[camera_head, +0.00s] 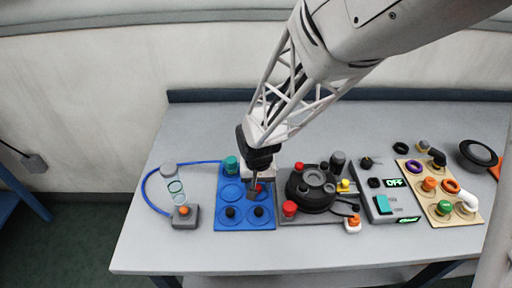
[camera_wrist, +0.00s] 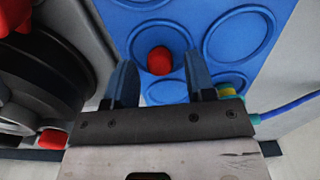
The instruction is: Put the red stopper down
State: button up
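The red stopper (camera_wrist: 160,60) stands on the blue tray (camera_wrist: 185,15), inside one of its ring outlines. My gripper (camera_wrist: 160,75) is open above the tray. Its two dark fingers are apart on either side of the stopper, with a visible gap to each. In the head view my gripper (camera_head: 254,194) points down over the right column of the blue tray (camera_head: 244,222). Only a small bit of the red stopper (camera_head: 259,187) shows there beside the fingers.
A teal-topped piece (camera_head: 231,165) and two black knobs (camera_head: 231,212) stand on the same tray. A black round device with red knobs (camera_head: 312,188) is close on the right. A glass tube stand (camera_head: 182,215) is on the left. The front table strip is clear.

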aim_at(258, 187)
notch_tip(258, 187, up, 12)
jog(key=shift+r, duration=0.15)
dwell(0.8)
dwell(0.6)
jog(key=s+d+r+t, duration=0.1)
jog(key=s+d+r, duration=0.4)
jog(key=s+d, duration=0.3)
jog(key=s+d+r+t, duration=0.1)
jog(key=s+d+r, duration=0.5)
jog(key=s+d, duration=0.2)
jog(key=shift+s+d+r+t, duration=0.2)
jog(key=shift+s+r+t, duration=0.1)
jog(key=shift+s, duration=0.2)
